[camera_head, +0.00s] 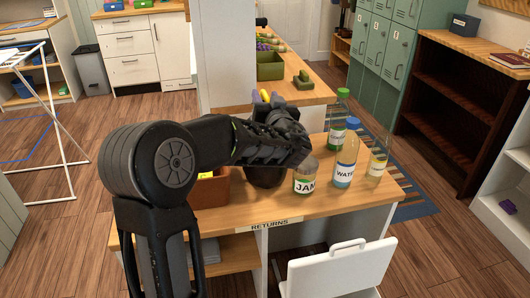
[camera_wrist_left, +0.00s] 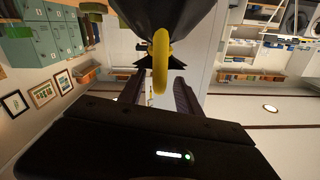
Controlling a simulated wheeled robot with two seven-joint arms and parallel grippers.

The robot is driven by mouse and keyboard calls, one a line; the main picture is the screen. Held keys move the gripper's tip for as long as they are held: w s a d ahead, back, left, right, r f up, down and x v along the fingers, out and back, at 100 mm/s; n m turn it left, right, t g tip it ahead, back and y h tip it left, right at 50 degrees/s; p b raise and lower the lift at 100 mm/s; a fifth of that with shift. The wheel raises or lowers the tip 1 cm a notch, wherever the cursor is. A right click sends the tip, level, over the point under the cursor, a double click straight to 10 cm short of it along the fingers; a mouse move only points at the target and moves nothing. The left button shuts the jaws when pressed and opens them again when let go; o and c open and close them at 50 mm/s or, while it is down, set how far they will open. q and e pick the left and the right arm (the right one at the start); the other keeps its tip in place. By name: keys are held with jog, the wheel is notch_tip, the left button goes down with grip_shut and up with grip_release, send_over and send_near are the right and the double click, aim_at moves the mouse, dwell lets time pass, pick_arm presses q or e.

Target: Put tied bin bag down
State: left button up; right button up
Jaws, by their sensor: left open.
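The black bin bag (camera_head: 265,178) shows as a dark rounded shape under my left forearm, by the returns table (camera_head: 335,204); most of it is hidden, and I cannot tell if it rests on the top. In the left wrist view the dark bag (camera_wrist_left: 172,22) is at the top, with its yellow tie loop (camera_wrist_left: 160,62) reaching between the fingers. My left gripper (camera_head: 268,97) points away over the table, with a bit of yellow between its fingertips. In the wrist view the fingers (camera_wrist_left: 158,92) are apart on both sides of the loop. My right gripper is not in view.
A jam jar (camera_head: 305,178), a water bottle (camera_head: 346,162), a green-capped bottle (camera_head: 338,125) and another jar (camera_head: 376,165) stand right of the bag. An orange-brown box (camera_head: 210,190) is left. A white chair (camera_head: 338,268) stands in front. A green bin (camera_head: 270,66) sits behind.

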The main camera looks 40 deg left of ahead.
aim_at(263, 89)
pick_arm(q)
jog(key=p+x, duration=0.1)
jog(key=x, duration=0.3)
jog(key=shift+p, duration=0.3)
jog(key=shift+w+a, duration=0.15)
jog(key=shift+w, duration=0.05)
grip_shut()
dwell(1.2)
